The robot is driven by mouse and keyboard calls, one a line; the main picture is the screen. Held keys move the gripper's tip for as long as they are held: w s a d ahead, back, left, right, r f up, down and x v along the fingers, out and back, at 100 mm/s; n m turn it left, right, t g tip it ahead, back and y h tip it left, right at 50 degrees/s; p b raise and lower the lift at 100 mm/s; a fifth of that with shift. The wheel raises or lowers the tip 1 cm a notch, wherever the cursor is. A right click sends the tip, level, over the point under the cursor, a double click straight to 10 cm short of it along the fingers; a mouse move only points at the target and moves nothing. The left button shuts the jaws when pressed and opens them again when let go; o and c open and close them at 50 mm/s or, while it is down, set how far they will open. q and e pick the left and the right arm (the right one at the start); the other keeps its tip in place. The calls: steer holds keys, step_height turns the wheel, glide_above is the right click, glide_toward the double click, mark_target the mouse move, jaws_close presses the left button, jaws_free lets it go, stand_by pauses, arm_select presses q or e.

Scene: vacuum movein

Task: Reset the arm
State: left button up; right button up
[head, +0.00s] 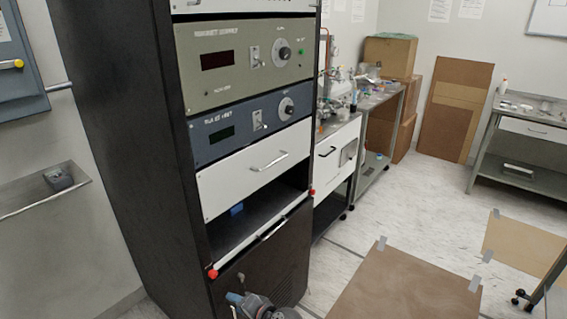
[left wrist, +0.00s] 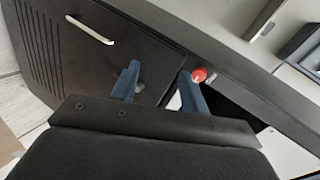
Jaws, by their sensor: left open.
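My left gripper (head: 236,298) shows at the bottom edge of the head view, in front of the lower part of the black rack cabinet (head: 125,110). Only a small part of it and of my arm is in the picture. In the left wrist view its two blue fingers (left wrist: 160,86) stand apart with nothing between them, so it is open and empty. The black lower door with a silver handle (left wrist: 90,30) is beyond the fingers, and a red knob (left wrist: 199,74) shows close beside the right finger. I cannot tell whether they touch. My right gripper is not in view.
The rack has a white drawer (head: 255,168) above an open bay with a small blue thing (head: 237,209) inside. A brown floor mat (head: 400,290) lies at right. Metal tables (head: 525,150) and cardboard (head: 455,105) stand behind. Pale floor between is clear.

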arm_select(q)
steer(key=s+a+f+n+g+h, duration=0.1)
steer(key=s+h, duration=0.3)
steer(key=s, duration=0.6)
steer(key=s+a+f+n+g+h, duration=0.1)
steer(key=s+f+g+h, duration=0.2)
steer(key=s, duration=0.8)
steer(key=s+a+f+n+g+h, duration=0.1)
steer(key=s+f+h, duration=0.3)
steer(key=s, duration=0.6)
steer(key=shift+s+n+g+h, duration=0.3)
steer(key=shift+g, duration=0.6)
steer(key=shift+f, duration=0.1)
